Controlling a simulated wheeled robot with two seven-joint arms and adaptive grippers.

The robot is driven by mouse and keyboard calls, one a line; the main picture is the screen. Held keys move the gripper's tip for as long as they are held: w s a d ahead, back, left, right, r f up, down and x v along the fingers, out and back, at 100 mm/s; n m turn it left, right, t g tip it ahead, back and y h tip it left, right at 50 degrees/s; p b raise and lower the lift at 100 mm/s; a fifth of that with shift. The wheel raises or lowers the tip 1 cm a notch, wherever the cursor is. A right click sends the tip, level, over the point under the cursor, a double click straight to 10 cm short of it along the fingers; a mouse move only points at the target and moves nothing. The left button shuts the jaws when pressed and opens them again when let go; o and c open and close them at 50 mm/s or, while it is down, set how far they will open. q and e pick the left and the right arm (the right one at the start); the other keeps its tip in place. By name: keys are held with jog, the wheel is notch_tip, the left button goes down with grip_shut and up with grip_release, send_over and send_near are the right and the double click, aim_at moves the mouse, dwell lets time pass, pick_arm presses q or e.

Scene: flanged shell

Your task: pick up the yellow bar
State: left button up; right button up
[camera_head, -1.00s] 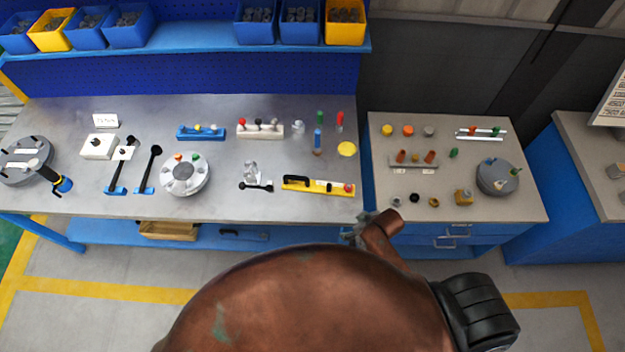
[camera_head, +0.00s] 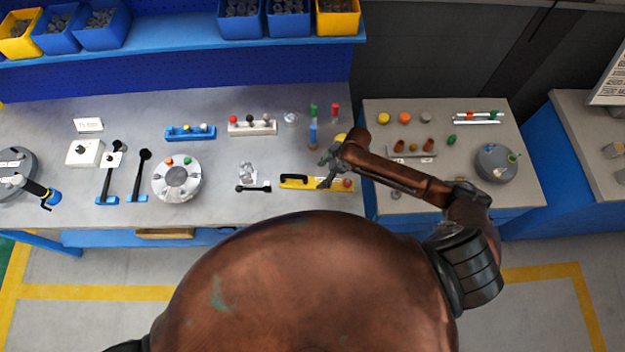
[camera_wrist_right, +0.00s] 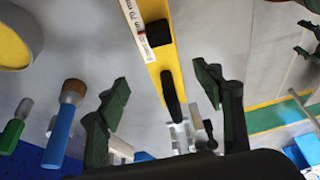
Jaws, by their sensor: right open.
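The yellow bar (camera_head: 303,182) lies near the front right edge of the grey workbench, with a black handle at its left part. My right gripper (camera_head: 327,170) is over the right part of the bar and hides some of it. In the right wrist view the yellow bar (camera_wrist_right: 158,62) runs between the two open fingers of the right gripper (camera_wrist_right: 160,105), with its black handle and a white label showing. The fingers are apart from the bar, and nothing is held. My left gripper does not show.
A blue-handled brush (camera_head: 313,135), a green tool and a red tool stand behind the bar. A yellow disc (camera_wrist_right: 18,38) is close by, partly hidden in the head view. A clear fitting (camera_head: 247,172) and a black lever lie left of the bar. A flanged shell (camera_head: 177,180) sits further left.

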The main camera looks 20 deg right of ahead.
aim_at(313, 182)
jog(key=p+x, duration=0.1)
jog(key=x, duration=0.3)
jog(key=shift+a+f, duration=0.2)
jog(key=shift+f, duration=0.05)
jog(key=shift+a+f, duration=0.15)
jog(key=shift+f, duration=0.4)
jog(key=c, duration=0.7)
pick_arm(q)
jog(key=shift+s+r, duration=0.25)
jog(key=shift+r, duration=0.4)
pick_arm(e)
grip_shut()
jog(key=shift+w+r, duration=0.1)
